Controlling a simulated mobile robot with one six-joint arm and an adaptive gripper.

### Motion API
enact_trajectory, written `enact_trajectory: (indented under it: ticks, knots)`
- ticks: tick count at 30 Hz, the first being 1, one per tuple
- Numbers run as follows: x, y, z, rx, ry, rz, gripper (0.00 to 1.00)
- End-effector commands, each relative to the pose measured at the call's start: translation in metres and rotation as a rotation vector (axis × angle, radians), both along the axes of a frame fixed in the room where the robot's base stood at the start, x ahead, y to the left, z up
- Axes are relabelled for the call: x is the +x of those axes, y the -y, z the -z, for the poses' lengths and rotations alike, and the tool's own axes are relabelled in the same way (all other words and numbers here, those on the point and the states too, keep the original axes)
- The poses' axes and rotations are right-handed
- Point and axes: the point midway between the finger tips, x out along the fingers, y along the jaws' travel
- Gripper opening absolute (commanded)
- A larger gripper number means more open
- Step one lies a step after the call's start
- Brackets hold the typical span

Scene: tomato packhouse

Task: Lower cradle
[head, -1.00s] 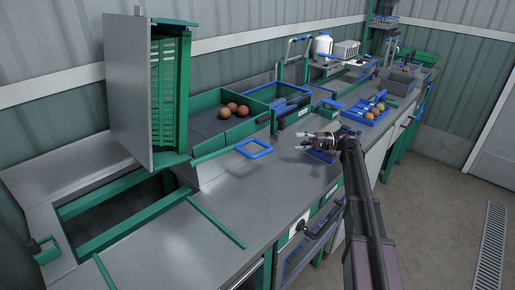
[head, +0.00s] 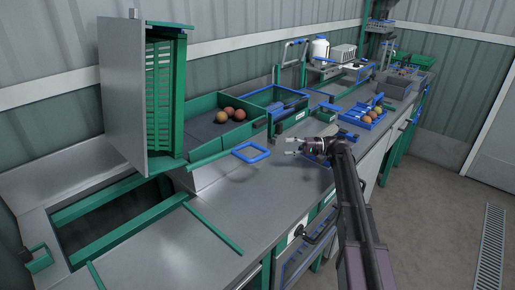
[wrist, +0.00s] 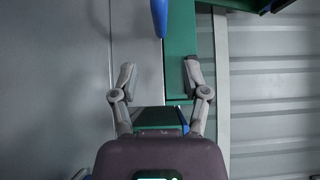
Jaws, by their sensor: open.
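What looks like the cradle, a green slatted frame (head: 160,95) with a grey panel (head: 122,98), stands raised at the left of the head view. A rectangular opening edged by green rails (head: 118,230) lies in the bench below it. A blue square loop (head: 251,153) is at the right of the raised frame. My gripper (head: 289,146) is open and empty, over the bench to the right of the loop.
A green tray (head: 205,148) with several tomatoes stands behind the loop, and a blue tray (head: 350,119) with tomatoes lies farther right. A loose-looking green strip (head: 213,229) crosses the front bench. The bench in front of the loop is mostly clear.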

Motion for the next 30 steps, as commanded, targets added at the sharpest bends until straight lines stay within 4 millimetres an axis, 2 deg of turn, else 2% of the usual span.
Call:
enact_trajectory:
  ticks: [18, 24, 30]
  knots:
    - [-0.011, -0.091, -0.001, 0.000, 0.000, -0.002, 0.60]
    - [-0.013, -0.107, -0.001, 0.000, 0.000, -0.002, 0.60]
    - [-0.013, -0.112, -0.001, 0.000, 0.000, -0.001, 0.60]
